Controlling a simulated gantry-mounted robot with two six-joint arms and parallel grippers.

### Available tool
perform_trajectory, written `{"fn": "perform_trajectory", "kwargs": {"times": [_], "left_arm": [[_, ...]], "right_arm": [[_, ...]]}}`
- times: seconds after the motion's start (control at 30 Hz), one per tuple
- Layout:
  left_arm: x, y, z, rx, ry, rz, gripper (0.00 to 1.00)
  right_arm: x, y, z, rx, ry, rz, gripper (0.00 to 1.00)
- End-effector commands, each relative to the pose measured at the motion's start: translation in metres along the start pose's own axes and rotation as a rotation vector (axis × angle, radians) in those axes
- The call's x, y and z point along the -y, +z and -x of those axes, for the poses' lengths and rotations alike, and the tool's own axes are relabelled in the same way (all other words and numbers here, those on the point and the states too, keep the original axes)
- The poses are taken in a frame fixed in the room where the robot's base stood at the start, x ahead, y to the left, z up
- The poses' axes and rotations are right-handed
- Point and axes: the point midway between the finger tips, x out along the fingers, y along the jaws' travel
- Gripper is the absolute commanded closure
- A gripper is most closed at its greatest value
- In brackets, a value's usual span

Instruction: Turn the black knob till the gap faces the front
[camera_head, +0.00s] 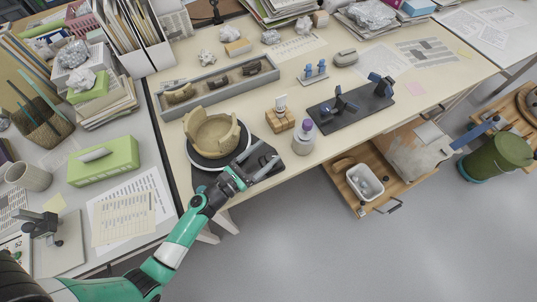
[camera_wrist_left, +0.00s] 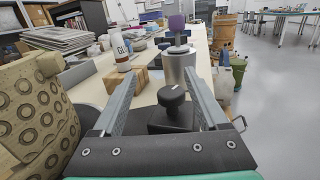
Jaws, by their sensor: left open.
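The black knob (camera_wrist_left: 172,103) stands on a dark block between my left gripper's fingers in the left wrist view, with a pale mark on its top. My left gripper (camera_head: 266,158) is open at the table's front edge, just right of the pot; its two fingers (camera_wrist_left: 161,85) lie either side of the knob without visible contact. In the head view the gripper largely hides the knob. The tan, partly rebuilt pot (camera_head: 215,145) sits on a round turntable (camera_head: 200,160) with a pale edge. Its rim is uneven, with taller parts at left and right. My right gripper is out of view.
A grey sherd tray (camera_head: 217,88) lies behind the pot. A dark mat with clamps (camera_head: 350,108) lies further right.

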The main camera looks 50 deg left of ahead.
Motion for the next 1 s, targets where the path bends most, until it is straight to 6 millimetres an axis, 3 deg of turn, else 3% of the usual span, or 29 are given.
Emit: {"fn": "perform_trajectory", "kwargs": {"times": [0.03,0.2,0.43,0.83,0.87,1.0], "left_arm": [[0.006,-0.043,-0.001,-0.069,-0.01,0.034,0.24],[0.007,-0.043,-0.015,-0.069,-0.012,0.036,0.24],[0.005,-0.039,-0.017,-0.067,-0.008,0.031,0.24],[0.005,-0.033,-0.018,-0.062,-0.008,0.027,0.96],[0.005,-0.033,-0.018,-0.061,-0.008,0.027,1.0],[0.005,-0.032,-0.019,-0.058,-0.005,0.026,1.0]], "right_arm": [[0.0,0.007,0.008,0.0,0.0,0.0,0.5],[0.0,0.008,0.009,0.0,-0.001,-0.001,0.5],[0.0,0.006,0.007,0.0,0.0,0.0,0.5],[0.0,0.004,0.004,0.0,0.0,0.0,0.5],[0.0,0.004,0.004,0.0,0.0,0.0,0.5],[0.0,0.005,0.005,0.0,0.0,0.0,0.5]]}}
